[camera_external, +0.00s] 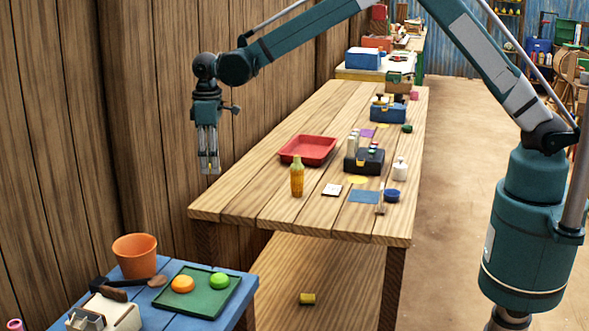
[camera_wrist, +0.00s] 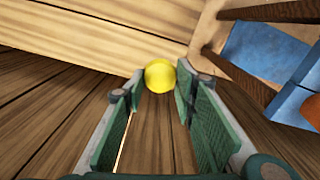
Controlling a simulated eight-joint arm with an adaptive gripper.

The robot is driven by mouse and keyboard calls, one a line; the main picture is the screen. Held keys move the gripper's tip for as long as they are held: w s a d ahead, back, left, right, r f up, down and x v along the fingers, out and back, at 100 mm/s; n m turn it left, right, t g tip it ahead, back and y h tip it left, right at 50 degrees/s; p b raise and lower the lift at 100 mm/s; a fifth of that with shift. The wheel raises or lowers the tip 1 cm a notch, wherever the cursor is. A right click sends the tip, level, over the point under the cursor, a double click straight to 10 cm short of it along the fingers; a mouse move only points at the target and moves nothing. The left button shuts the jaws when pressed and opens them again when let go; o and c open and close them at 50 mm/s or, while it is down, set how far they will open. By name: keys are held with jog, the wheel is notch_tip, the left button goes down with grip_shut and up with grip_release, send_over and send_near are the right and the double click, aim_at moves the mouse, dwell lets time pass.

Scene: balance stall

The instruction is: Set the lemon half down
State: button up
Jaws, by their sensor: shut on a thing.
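The lemon half cannot be made out clearly in the external view. A green tray (camera_external: 229,299) on the blue table holds an orange round piece (camera_external: 183,284) and a lime-green one (camera_external: 220,280). My gripper is well above and apart from this tray.
The wooden table (camera_external: 260,205) bears a red tray (camera_external: 308,149), an orange-yellow bottle (camera_external: 297,178), a black caddy (camera_external: 364,160) and a blue mat (camera_external: 364,196). The blue table (camera_external: 168,312) bears an orange pot (camera_external: 138,255) and a hammer.

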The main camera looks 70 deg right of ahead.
jog(key=d+m, duration=0.3)
jog(key=d, duration=1.2)
jog(key=m+b, duration=0.1)
jog(key=m, duration=0.2)
send_over(251, 171)
jog(key=shift+d+f, duration=0.2)
jog(key=shift+f, duration=0.25)
jog(key=shift+f, duration=0.1)
jog(key=shift+f+b, duration=0.4)
jog(key=shift+f, duration=2.65)
jog(key=shift+f, duration=1.85)
jog(key=shift+f+b, duration=0.15)
jog(key=shift+b, duration=0.2)
jog(key=o, duration=0.8)
